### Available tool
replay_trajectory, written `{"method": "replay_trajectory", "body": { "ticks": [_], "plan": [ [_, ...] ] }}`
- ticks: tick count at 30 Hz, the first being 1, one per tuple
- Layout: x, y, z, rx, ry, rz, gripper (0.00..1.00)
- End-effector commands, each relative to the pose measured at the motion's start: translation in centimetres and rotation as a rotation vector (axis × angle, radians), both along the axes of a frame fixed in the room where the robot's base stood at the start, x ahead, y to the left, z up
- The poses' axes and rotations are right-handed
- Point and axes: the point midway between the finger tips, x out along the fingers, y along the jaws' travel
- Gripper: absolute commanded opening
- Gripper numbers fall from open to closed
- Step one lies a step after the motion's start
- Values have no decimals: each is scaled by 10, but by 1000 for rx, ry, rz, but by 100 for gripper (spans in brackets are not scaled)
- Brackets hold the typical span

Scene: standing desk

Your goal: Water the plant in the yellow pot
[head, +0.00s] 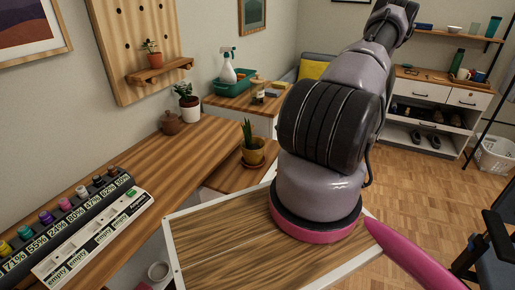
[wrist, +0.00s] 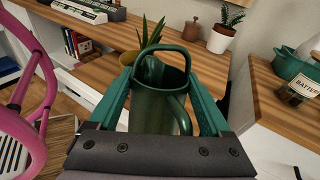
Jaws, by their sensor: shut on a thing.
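The yellow pot (head: 253,152) with a spiky green plant (head: 248,131) stands on a lower wooden surface beyond the desk in the head view. The can looks roughly upright, apart from the pot. In the head view my arm hides the gripper and the can.
A white potted plant (head: 189,104) and a brown lidded pot (head: 171,122) stand on the wooden desk (head: 120,165). A side cabinet holds a teal basin (head: 233,85) with a spray bottle (head: 227,68).

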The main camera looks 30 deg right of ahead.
Motion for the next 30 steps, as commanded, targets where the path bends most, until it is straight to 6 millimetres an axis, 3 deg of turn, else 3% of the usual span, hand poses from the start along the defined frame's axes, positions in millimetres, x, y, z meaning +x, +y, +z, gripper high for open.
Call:
{"method": "replay_trajectory", "body": {
  "ticks": [12, 30],
  "plan": [
    [-6, -22, 0, 181, -16, 4, 0],
    [-7, -23, 1, 187, -17, 6, 0]
  ]
}}
